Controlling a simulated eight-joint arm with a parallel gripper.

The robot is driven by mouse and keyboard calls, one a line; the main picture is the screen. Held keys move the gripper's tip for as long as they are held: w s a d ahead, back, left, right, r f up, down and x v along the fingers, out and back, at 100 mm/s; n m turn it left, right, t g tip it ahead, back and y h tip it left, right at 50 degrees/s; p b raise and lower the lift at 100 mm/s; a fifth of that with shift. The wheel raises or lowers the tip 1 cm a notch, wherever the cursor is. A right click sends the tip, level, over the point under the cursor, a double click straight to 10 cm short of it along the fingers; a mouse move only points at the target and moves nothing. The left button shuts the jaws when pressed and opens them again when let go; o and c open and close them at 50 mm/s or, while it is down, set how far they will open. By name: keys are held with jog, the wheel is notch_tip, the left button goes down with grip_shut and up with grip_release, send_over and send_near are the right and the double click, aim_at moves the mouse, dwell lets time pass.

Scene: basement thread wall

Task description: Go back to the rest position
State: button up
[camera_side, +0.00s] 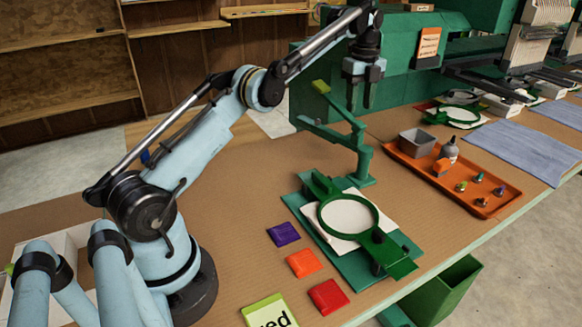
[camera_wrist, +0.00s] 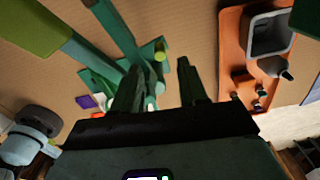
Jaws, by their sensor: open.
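My gripper (camera_side: 359,97) hangs from the end of my raised arm, above the worktable and in front of the green machine. Its two dark fingers point down and stand apart with nothing between them. In the wrist view, the fingers (camera_wrist: 158,88) are also spread and empty, with brown table surface seen past them. My gripper is close to the upright green stand (camera_side: 350,150) in the picture, and I cannot tell the exact gap.
A green hoop (camera_side: 373,212) holds white cloth on a green base. Purple (camera_side: 283,233), orange (camera_side: 304,262) and red (camera_side: 328,296) squares lie left of it. An orange tray (camera_side: 478,206) holds a grey bin (camera_side: 416,142), a bottle (camera_side: 450,149) and small items. Green machines line the back.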

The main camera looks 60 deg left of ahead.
jog(key=shift+d+r+n, duration=0.3)
jog(key=shift+d+r, duration=0.05)
jog(key=shift+r, duration=0.15)
jog(key=s+d+r+n+t, duration=0.4)
jog(key=s+d+r+n, duration=0.35)
jog(key=d+n, duration=0.2)
jog(key=s+d+f+n+t, duration=0.1)
jog(key=s+d+f+n, duration=0.2)
jog(key=s, duration=0.5)
jog(key=s+d+f+n+t, duration=0.2)
jog(key=s+d+f+n, duration=0.2)
jog(key=s+f+n, duration=0.2)
jog(key=s+f, duration=0.2)
jog(key=s, duration=0.1)
jog(key=shift+d, duration=0.3)
jog(key=shift+c, duration=0.4)
